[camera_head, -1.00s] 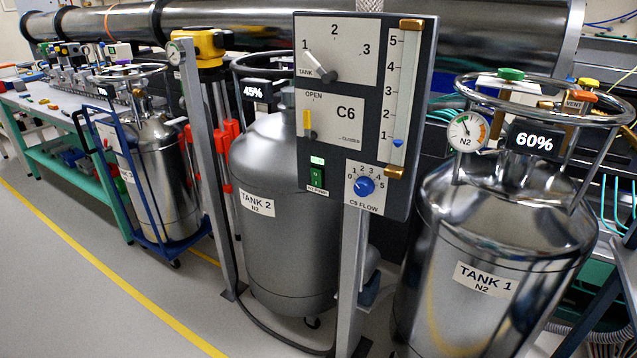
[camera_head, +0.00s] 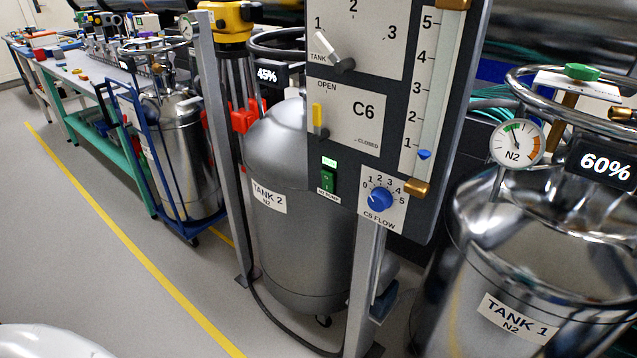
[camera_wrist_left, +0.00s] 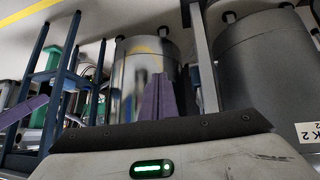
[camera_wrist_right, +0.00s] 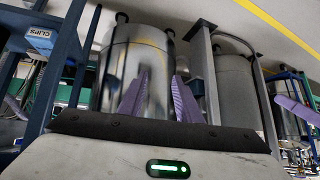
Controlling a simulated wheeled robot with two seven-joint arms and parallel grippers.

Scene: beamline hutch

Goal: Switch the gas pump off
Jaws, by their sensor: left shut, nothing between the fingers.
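The grey control panel (camera_head: 410,185) stands on a post near the middle of the head view. Its green rocker switch (camera_head: 327,181) sits low on the left side, with a lit green lamp (camera_head: 329,162) above it and a small label, too small to read surely, below. My left gripper (camera_wrist_left: 160,98) shows in its wrist view with its purple fingers together and empty. My right gripper (camera_wrist_right: 158,97) shows in its wrist view with its purple fingers apart and nothing between them. Neither gripper shows in the head view, and neither touches the panel.
A blue C5 flow knob (camera_head: 380,199), a yellow valve lever (camera_head: 318,117) and a tank selector (camera_head: 333,52) sit near the switch. Tank 2 (camera_head: 300,240) stands behind the panel, and Tank 1 (camera_head: 480,260) at right. The floor (camera_head: 90,270) at left is clear.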

